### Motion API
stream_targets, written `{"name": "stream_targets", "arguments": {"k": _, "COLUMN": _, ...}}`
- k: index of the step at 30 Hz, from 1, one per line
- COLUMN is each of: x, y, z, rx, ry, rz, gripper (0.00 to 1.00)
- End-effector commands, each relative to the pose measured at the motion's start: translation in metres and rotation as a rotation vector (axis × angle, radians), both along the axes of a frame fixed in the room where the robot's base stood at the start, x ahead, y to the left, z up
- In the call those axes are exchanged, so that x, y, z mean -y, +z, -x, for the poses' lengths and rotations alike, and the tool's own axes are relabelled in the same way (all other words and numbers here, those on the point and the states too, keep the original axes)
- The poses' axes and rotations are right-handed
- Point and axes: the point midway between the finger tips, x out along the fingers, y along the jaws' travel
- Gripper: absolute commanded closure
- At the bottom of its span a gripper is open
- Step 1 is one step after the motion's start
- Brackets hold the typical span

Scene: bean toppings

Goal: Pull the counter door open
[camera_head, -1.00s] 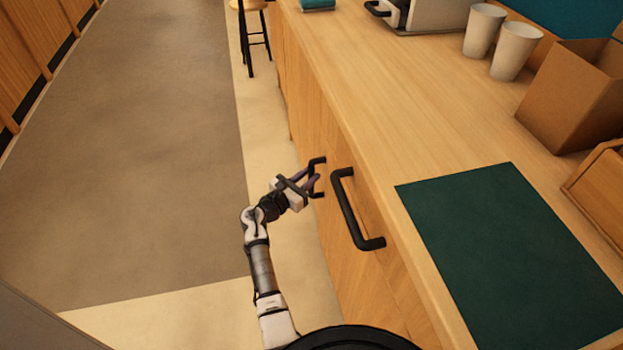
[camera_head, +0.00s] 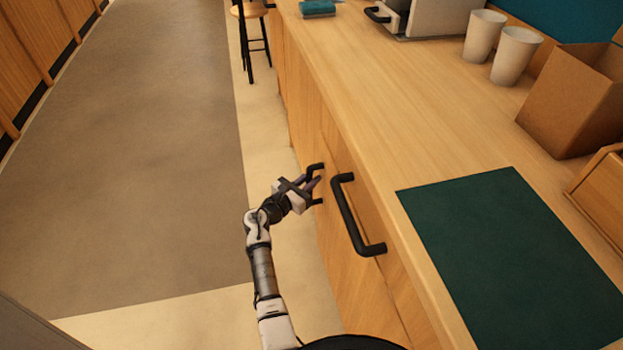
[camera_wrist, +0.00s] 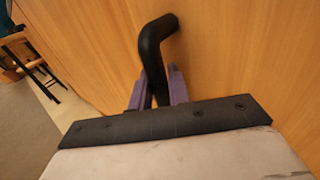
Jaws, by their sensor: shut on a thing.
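The counter door (camera_head: 308,124) is a light wood panel on the counter's front, and it looks closed or nearly so. Its black bar handle (camera_head: 317,168) is partly hidden by my gripper (camera_head: 311,183). In the wrist view the black handle (camera_wrist: 154,42) rises from between the purple fingers of my gripper (camera_wrist: 157,88), one on each side. My gripper is shut on this handle. The handle's lower part is hidden behind the gripper's dark plate.
A second, larger black handle (camera_head: 353,218) sits just right of my gripper. The counter top (camera_head: 400,110) carries a green mat (camera_head: 510,260), white cups (camera_head: 514,55) and a cardboard box (camera_head: 572,100). A stool (camera_head: 250,40) stands farther along. The floor (camera_head: 150,160) to the left is clear.

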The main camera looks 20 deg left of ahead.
Motion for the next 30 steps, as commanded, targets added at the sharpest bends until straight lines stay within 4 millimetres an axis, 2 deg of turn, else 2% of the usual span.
{"name": "stream_targets", "arguments": {"k": 3, "x": -0.02, "y": 0.004, "z": 0.016, "rx": 0.001, "ry": 0.044, "rz": 0.004, "gripper": 1.0}}
{"name": "stream_targets", "arguments": {"k": 9, "x": -0.047, "y": 0.003, "z": 0.042, "rx": 0.001, "ry": 0.107, "rz": 0.004, "gripper": 1.0}}
{"name": "stream_targets", "arguments": {"k": 20, "x": -0.052, "y": 0.001, "z": 0.047, "rx": 0.001, "ry": 0.118, "rz": 0.001, "gripper": 1.0}}
{"name": "stream_targets", "arguments": {"k": 21, "x": -0.052, "y": 0.001, "z": 0.047, "rx": 0.001, "ry": 0.117, "rz": 0.001, "gripper": 0.8}}
{"name": "stream_targets", "arguments": {"k": 22, "x": -0.052, "y": 0.001, "z": 0.047, "rx": 0.001, "ry": 0.117, "rz": 0.001, "gripper": 0.76}}
{"name": "stream_targets", "arguments": {"k": 30, "x": -0.052, "y": 0.0, "z": 0.047, "rx": 0.001, "ry": 0.118, "rz": 0.0, "gripper": 0.76}}
